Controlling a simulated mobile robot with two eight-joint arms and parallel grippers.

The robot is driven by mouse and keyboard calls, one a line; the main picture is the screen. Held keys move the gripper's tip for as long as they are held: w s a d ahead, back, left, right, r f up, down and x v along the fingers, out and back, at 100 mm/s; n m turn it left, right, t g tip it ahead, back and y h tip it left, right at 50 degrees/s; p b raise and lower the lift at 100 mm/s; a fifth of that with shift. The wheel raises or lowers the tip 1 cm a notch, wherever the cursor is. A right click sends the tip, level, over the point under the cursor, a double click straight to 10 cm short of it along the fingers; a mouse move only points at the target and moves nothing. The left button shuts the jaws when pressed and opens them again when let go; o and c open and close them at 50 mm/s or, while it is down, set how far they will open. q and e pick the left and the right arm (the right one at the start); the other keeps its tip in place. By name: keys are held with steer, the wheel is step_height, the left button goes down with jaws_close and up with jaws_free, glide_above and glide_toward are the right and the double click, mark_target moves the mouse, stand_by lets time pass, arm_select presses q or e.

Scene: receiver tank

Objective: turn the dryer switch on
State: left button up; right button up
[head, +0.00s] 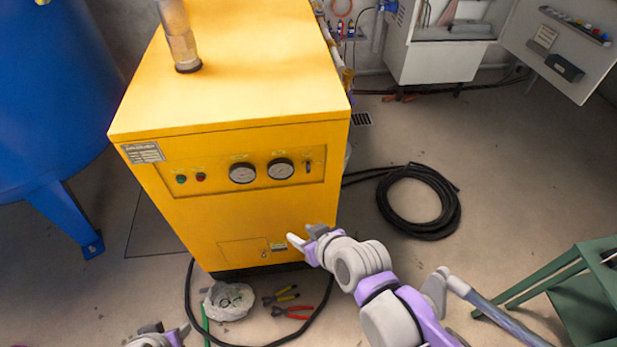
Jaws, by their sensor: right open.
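The dryer is a large yellow cabinet (235,215) in the middle of the head view. Its front panel has two round gauges, a green and a red button at left, and a small dark switch (308,167) at the right end. The switch's exact position is too small to tell. My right gripper (302,236) is open and empty, in front of the cabinet's lower right, below the switch and apart from it. My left gripper (160,335) is partly in view at the bottom edge, low and left of the cabinet; its jaws are not clear.
A blue tank (45,90) stands at left. A coiled black hose (418,200) lies right of the dryer. Pliers (285,305) and a whitish bag (228,300) lie on the floor in front. A green stand (585,290) is at lower right. A metal pipe rises from the dryer top.

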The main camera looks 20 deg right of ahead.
steer(key=w+f+t+b, duration=0.3)
steer(key=w+t+b, duration=0.2)
steer(key=w+b, duration=0.15)
steer(key=m+t+h+b, duration=0.3)
steer(key=m+h+b, duration=0.15)
steer(key=h, duration=0.25)
glide_toward(308, 166)
arm_select(q)
step_height(308, 166, down, 17)
steer(key=b, duration=0.1)
steer(key=shift+s+g+b, duration=0.15)
steer(key=shift+g+b, duration=0.15)
steer(key=shift+b, duration=0.05)
arm_select(e)
steer(key=x, duration=0.9)
steer(key=shift+w+d, duration=0.1)
arm_select(q)
steer(key=shift+r, duration=0.1)
arm_select(e)
steer(key=shift+c, duration=0.2)
jaws_close()
